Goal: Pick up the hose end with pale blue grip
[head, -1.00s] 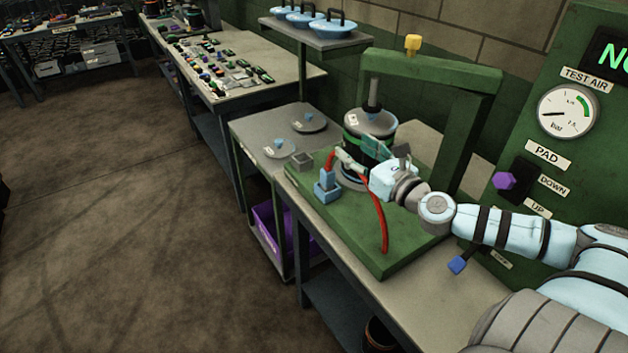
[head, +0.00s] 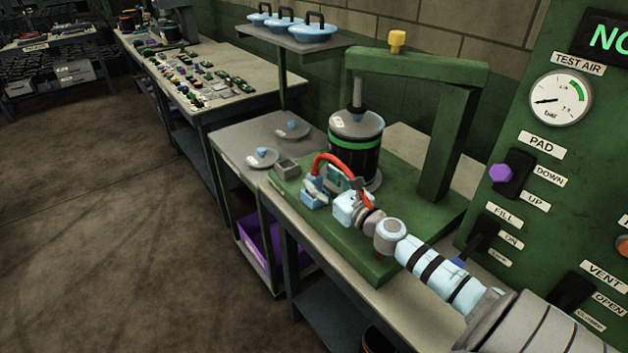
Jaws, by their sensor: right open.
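The hose end with pale blue grip (head: 312,186) stands at its small pale blue holder (head: 311,201) on the green base plate. Its red hose (head: 333,157) arches up and over to the right, passing behind my right gripper. My right gripper (head: 322,187) is open and low, with its fingers right beside the hose end. Its fingers partly cover the grip, and I cannot tell whether they touch it. My left gripper is not in view.
A black drum with a green band (head: 355,150) stands under a green press frame (head: 455,130) just behind my gripper. A small grey square cup (head: 287,169) sits left of the holder. A control panel (head: 560,170) stands at the right.

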